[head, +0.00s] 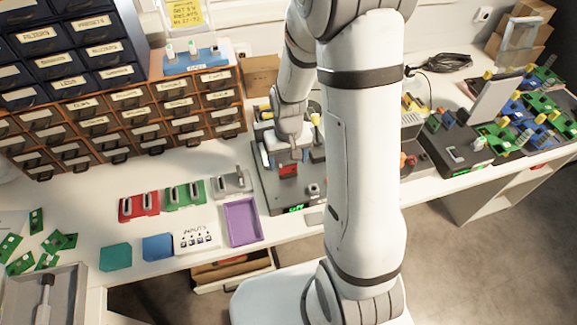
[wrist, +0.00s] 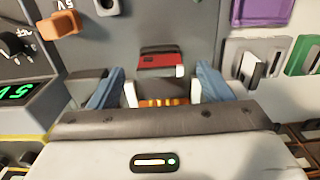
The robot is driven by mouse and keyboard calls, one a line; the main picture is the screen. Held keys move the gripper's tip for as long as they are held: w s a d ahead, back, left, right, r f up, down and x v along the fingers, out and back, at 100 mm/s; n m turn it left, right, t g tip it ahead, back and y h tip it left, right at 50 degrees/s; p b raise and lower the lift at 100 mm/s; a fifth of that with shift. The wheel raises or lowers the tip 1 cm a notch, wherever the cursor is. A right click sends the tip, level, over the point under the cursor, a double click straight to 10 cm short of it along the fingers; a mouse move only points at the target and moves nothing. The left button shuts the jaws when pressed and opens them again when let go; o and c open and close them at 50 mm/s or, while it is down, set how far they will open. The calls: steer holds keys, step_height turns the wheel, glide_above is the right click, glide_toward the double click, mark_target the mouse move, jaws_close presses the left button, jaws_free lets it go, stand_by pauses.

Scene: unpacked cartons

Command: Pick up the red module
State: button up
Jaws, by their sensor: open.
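The red module (wrist: 160,61) lies on the dark grey board of a test station, just beyond my fingertips in the wrist view. It also shows in the head view (head: 288,170), just below my gripper (head: 284,156). My gripper (wrist: 161,88) is open, with blue-sided fingers at the left and right and the red module centred ahead of the gap. An orange striped part shows between the fingers, close to the gripper body. The fingers do not appear to touch the red module. My arm hides part of the station in the head view.
Red (head: 139,206), green (head: 186,194) and grey (head: 231,182) slotted holders stand left of the station. A purple tray (head: 242,222) lies at the front. An orange block (wrist: 58,25) and a green-lit display (wrist: 17,92) stand left of my fingers.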

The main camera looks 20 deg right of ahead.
mark_target(288, 163)
steer(key=shift+f, duration=1.15)
steer(key=shift+c, duration=0.4)
steer(key=c, duration=1.3)
step_height(288, 163, up, 10)
steer(key=shift+r, duration=0.1)
